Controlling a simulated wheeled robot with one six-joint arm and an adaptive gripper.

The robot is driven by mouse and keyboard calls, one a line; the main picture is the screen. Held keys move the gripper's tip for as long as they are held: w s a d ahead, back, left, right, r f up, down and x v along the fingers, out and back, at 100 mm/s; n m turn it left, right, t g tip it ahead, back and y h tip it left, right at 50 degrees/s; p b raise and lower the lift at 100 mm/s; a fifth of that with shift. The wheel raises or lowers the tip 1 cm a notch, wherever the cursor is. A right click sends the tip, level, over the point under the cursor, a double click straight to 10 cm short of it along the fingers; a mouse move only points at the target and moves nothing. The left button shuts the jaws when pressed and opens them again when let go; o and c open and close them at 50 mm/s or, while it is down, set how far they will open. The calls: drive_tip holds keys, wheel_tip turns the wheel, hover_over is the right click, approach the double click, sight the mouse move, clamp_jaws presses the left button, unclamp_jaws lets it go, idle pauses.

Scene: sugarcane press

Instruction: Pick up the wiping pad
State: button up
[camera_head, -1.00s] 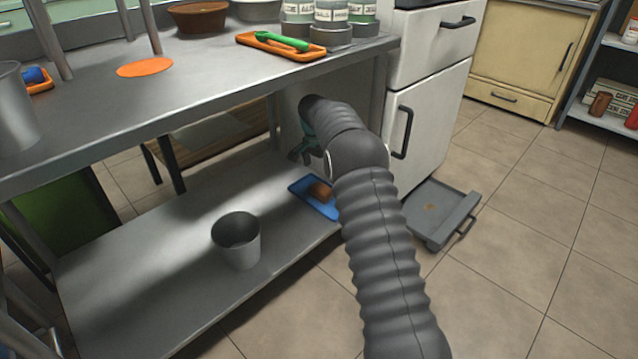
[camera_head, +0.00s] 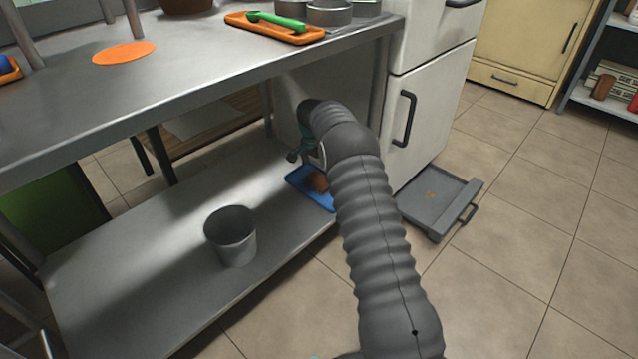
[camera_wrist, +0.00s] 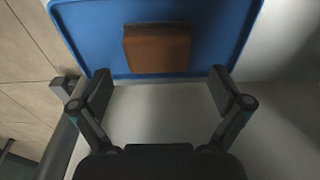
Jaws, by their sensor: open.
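The wiping pad (camera_wrist: 157,49) is a brown block lying on a blue tray (camera_wrist: 210,60) in the wrist view. In the head view the pad (camera_head: 318,183) and the blue tray (camera_head: 298,177) sit on the lower metal shelf, partly hidden by my arm. My gripper (camera_wrist: 160,82) is open and empty in the wrist view, its fingers spread on either side, with the pad beyond the fingertips and between them. In the head view my gripper (camera_head: 299,152) shows only in part, above the tray and under the tabletop.
The tabletop (camera_head: 120,95) hangs over the lower shelf (camera_head: 130,290). A grey bucket (camera_head: 232,238) stands on the shelf left of the tray. A white cabinet (camera_head: 432,105) stands to the right, with a grey dustpan-like tray (camera_head: 435,200) on the floor. An orange tray (camera_head: 300,38) lies on the tabletop.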

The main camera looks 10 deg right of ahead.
sight(319, 177)
drive_tip(key=f, duration=0.5)
drive_tip(key=shift+d+b, duration=0.4)
drive_tip(key=c, duration=1.1)
wheel_tip(319, 177, up, 10)
drive_tip(key=shift+p, duration=0.65)
